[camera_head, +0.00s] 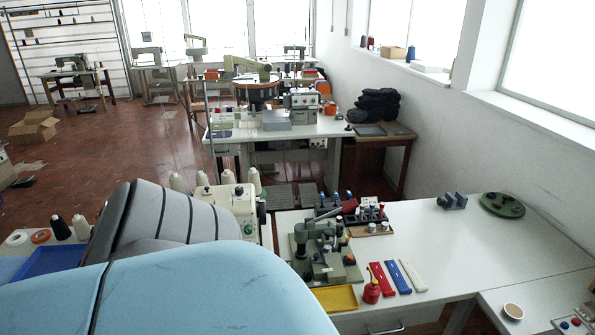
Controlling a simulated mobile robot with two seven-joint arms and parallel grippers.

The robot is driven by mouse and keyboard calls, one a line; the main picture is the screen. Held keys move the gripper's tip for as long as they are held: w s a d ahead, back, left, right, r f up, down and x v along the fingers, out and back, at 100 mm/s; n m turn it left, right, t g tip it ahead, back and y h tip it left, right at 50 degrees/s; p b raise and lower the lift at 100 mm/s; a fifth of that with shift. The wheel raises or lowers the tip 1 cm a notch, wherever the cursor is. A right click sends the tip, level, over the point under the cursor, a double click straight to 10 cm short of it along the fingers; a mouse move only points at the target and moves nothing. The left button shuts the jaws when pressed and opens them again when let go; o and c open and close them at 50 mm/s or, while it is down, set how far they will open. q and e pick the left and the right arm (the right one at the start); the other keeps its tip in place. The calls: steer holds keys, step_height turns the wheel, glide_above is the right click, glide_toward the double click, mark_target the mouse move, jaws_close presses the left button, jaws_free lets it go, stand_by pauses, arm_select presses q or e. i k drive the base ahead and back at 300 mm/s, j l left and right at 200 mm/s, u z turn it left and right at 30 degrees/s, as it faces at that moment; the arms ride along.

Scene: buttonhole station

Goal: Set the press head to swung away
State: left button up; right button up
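A small green hand press (325,262) stands on the white table, left of the table's middle. Its upper part has a dark lever with a red handle (349,206) that points up and to the right. The press head (318,231) seems to be the green upper part above the base, but it is small and partly mixed with the column. I cannot tell clearly whether it is over the base or turned to the side. Neither of my grippers shows in this view.
A yellow tray (335,298), a red oil can (371,288) and red, blue and white strips (398,277) lie near the press. A dark rack with spools (372,227) stands behind it. A pale blue and grey form hides the lower left.

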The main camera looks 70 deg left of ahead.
mark_target(304, 232)
steer(key=u, duration=1.95)
